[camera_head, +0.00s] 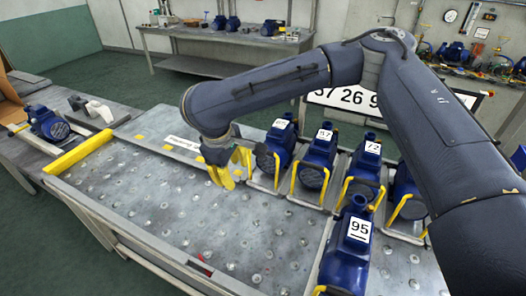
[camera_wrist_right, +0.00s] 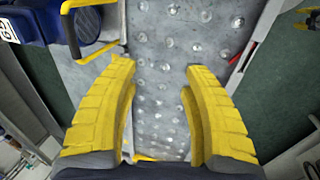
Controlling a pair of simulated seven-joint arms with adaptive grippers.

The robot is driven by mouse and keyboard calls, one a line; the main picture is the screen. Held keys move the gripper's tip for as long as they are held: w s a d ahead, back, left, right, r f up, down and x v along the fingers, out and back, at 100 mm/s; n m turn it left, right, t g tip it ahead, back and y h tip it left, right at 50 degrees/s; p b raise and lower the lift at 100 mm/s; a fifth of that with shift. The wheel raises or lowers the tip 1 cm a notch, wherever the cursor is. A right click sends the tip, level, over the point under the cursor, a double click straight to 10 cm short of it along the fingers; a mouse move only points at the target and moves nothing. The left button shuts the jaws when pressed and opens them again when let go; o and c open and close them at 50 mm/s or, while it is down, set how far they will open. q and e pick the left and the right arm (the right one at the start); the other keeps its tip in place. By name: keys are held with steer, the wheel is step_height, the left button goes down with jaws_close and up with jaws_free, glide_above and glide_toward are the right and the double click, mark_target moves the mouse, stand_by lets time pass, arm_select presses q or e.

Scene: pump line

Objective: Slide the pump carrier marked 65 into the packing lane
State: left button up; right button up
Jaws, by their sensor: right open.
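Blue pumps on grey carriers with yellow handles stand in a row on the ball-studded table. The leftmost pump carrier (camera_head: 282,140) has a small tag that seems to read 65, too small to be sure. My right gripper (camera_head: 233,170) is open and empty, just left of that carrier, low over the table. In the right wrist view its yellow fingers (camera_wrist_right: 160,110) are apart with bare table between them; a blue pump with a yellow handle (camera_wrist_right: 75,30) is at upper left. The packing lane sign (camera_head: 185,144) lies at the table's back left, partly hidden by my gripper. My left gripper is not visible.
Pumps tagged 57 (camera_head: 318,160) and 72 (camera_head: 365,165) stand to the right, with 95 (camera_head: 348,250) in front. A yellow bar (camera_head: 80,154) crosses the table's left end; a pump (camera_head: 47,124) sits beyond it. The left middle of the table (camera_head: 150,195) is clear.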

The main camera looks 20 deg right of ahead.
steer(key=w+d, duration=0.8)
steer(key=w, duration=0.1)
steer(key=w+d, duration=0.4)
steer(key=shift+w+d, duration=0.2)
steer(key=shift+w, duration=0.2)
step_height(320, 180, down, 6)
steer(key=shift+s+a+r, duration=0.1)
steer(key=shift+r, duration=0.15)
steer(key=shift+x, duration=0.9)
jaws_close()
